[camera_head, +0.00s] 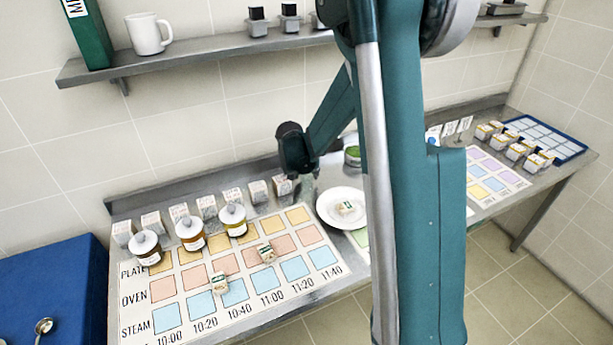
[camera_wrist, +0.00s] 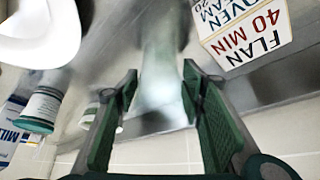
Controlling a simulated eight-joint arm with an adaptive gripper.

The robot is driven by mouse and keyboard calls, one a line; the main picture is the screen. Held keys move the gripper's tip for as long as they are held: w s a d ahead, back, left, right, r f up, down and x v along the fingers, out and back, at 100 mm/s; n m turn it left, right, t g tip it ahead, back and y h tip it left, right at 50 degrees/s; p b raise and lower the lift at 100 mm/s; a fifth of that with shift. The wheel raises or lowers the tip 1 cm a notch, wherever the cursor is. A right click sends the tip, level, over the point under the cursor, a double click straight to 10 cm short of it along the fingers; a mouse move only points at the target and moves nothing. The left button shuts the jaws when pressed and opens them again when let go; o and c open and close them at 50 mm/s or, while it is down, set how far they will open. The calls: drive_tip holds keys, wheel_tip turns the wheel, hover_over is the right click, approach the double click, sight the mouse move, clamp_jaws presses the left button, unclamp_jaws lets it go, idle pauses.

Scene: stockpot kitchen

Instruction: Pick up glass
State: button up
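A clear, faintly greenish glass (camera_wrist: 163,62) shows in the wrist view. It lies ahead of and between the two green fingers of my gripper (camera_wrist: 160,80). The fingers are spread, with gaps visible on both sides, and I see no firm contact. In the head view my gripper (camera_head: 300,170) points down near the back of the counter. The glass (camera_head: 306,187) is only faintly seen there, just under the gripper and behind the plate, and partly hidden by it.
A white plate (camera_head: 328,212) with a small block is close in front. A carton labelled FLAN 40 MIN (camera_wrist: 250,35) stands near the right finger in the wrist view. A green-topped container (camera_head: 352,152) and a row of small cartons (camera_head: 207,206) are nearby. A shelf (camera_head: 200,50) runs above.

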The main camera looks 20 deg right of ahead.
drive_tip(key=c, duration=0.6)
drive_tip(key=shift+r, duration=0.1)
drive_tip(key=shift+r+p, duration=0.8)
drive_tip(key=shift+r, duration=4.1)
